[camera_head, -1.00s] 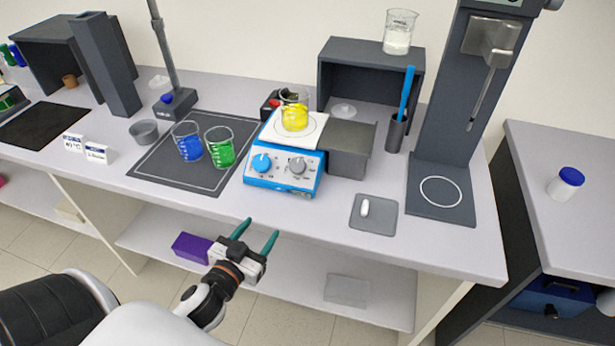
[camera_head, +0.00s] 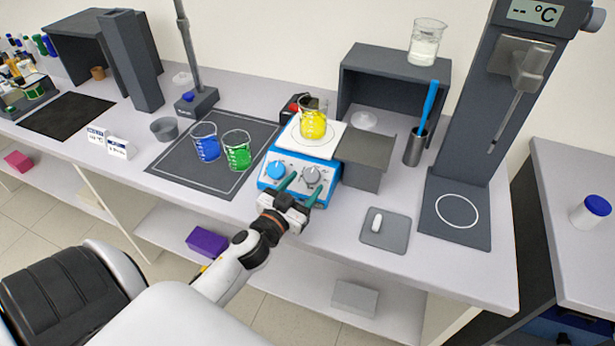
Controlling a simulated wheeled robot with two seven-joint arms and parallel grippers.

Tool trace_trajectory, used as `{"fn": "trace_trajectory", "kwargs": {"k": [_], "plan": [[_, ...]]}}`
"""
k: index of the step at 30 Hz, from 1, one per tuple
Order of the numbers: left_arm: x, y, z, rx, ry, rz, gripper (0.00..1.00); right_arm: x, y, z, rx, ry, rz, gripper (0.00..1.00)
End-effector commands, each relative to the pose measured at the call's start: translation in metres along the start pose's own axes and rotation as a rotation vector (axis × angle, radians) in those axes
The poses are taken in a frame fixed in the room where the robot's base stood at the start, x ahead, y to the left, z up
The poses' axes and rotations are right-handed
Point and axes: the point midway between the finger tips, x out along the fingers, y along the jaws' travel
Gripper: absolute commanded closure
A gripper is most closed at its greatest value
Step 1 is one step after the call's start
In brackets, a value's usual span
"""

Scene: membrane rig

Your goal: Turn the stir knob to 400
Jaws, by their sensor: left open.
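The blue and white stirrer hotplate (camera_head: 290,185) stands near the table's front edge. Its front panel has a blue knob (camera_head: 276,171) on the left and a grey knob (camera_head: 312,175) on the right. A beaker of yellow liquid (camera_head: 313,122) stands on its white top plate (camera_head: 328,138). My left gripper (camera_head: 301,187) is open just in front of the panel. Its green fingertips overlap the panel, one left of the grey knob and one below it. I cannot tell whether they touch anything. The knob markings are too small to read. My right gripper is not in view.
Beakers of blue (camera_head: 206,142) and green (camera_head: 237,151) liquid stand on the dark mat (camera_head: 188,171) to the left. A stir bar (camera_head: 377,222) lies on a grey pad (camera_head: 396,236).

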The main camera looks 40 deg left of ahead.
Motion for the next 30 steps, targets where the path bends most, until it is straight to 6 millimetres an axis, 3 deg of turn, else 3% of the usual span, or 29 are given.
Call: {"fn": "trace_trajectory", "kwargs": {"k": [6, 16, 24, 30], "plan": [[0.021, 0.000, 0.000, 0.000, 0.001, 0.000, 0.43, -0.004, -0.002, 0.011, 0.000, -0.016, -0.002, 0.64], [0.024, 0.000, -0.001, 0.000, 0.001, 0.000, 0.43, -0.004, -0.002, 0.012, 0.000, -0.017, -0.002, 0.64], [0.024, 0.000, -0.001, 0.000, 0.001, 0.000, 0.85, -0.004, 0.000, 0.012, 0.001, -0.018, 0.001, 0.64], [0.024, 0.000, 0.000, 0.006, 0.001, -0.009, 0.87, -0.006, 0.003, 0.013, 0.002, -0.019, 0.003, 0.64]]}}
